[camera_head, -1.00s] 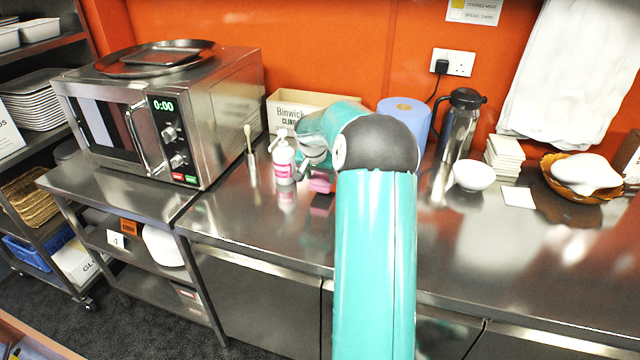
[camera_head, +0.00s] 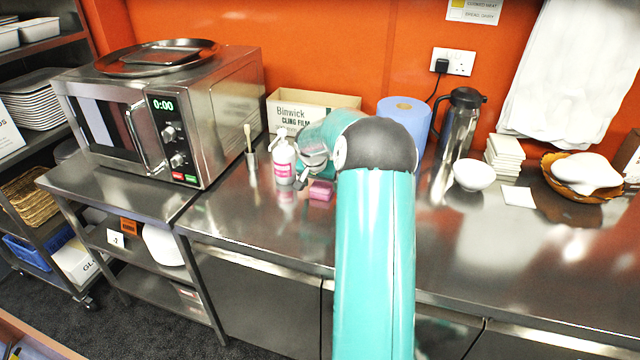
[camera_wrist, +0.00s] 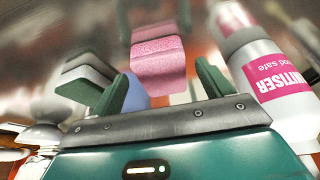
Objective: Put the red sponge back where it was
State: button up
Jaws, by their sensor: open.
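The red sponge (camera_head: 321,190), pinkish in the pictures, lies on the steel counter just right of the white sanitiser bottle (camera_head: 283,163). My gripper (camera_head: 314,158) is above and slightly behind it, partly hidden by my arm. In the wrist view, the sponge (camera_wrist: 158,68) shows beyond and between the two green fingers of my gripper (camera_wrist: 160,84). The fingers are spread, with a gap on each side of the sponge. The bottle (camera_wrist: 270,75) stands close on the right of that view, label upside down.
A cling film box (camera_head: 305,105) and blue paper roll (camera_head: 405,112) stand behind. A brush in a metal holder (camera_head: 251,160) is left of the bottle, near the microwave (camera_head: 165,115). A flask (camera_head: 457,125) and white bowl (camera_head: 473,175) stand right. Front counter is clear.

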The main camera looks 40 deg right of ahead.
jog(key=v, duration=1.2)
jog(key=shift+r, duration=0.15)
jog(key=s+a+r+n+t, duration=0.1)
jog(key=s+a+r+n, duration=0.15)
jog(key=a, duration=0.55)
jog(key=s+a+r+n, duration=0.2)
jog(key=a+r, duration=0.2)
jog(key=a, duration=0.4)
jog(key=s+a+r+n+t, duration=0.1)
jog(key=s+a+r+n, duration=0.15)
jog(key=a, duration=0.55)
jog(key=s+a+f+n+t+y, duration=0.1)
jog(key=s+a+n+y, duration=0.3)
jog(key=s+a, duration=1.2)
jog(key=shift+s+f+n+t, duration=0.3)
jog(key=shift+s+f+n, duration=0.3)
jog(key=shift+n, duration=0.2)
